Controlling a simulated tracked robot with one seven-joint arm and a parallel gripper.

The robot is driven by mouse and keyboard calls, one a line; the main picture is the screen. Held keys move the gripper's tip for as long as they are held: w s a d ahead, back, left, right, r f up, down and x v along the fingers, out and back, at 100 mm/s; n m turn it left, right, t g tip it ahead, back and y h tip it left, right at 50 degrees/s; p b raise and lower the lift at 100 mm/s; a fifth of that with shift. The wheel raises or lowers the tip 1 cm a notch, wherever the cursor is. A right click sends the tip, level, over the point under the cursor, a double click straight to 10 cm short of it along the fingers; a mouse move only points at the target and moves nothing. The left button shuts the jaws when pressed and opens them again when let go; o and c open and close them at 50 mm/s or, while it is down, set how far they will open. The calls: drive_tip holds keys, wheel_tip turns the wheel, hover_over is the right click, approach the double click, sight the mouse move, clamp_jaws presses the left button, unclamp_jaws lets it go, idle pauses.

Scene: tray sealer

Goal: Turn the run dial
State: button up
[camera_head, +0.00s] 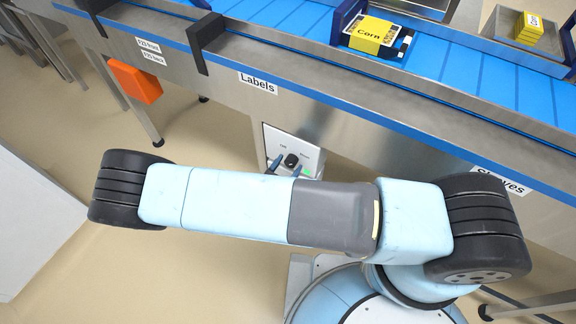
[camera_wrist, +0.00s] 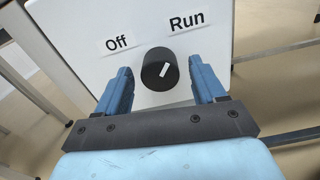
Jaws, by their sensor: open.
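The run dial (camera_wrist: 159,69) is a round black knob with a white pointer mark on a white panel (camera_wrist: 75,22). The "Off" label (camera_wrist: 119,41) is at its upper left and the "Run" label (camera_wrist: 187,22) at its upper right. The pointer tilts up and to the right, toward "Run". My gripper (camera_wrist: 160,78) is open, with one blue finger on each side of the dial and a visible gap to it. In the head view the dial (camera_head: 291,160) shows on the panel under the conveyor, and my arm hides the panel's lower part.
A steel conveyor with a blue belt (camera_head: 290,18) runs above the panel, bearing a "Labels" sign (camera_head: 258,83). A yellow corn pack (camera_head: 375,35) lies on the belt. An orange box (camera_head: 135,82) hangs at the left. Metal legs stand below the conveyor.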

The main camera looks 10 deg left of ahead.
drive_tip(key=shift+w, duration=0.15)
drive_tip(key=c, duration=1.1)
drive_tip(key=shift+o, duration=0.2)
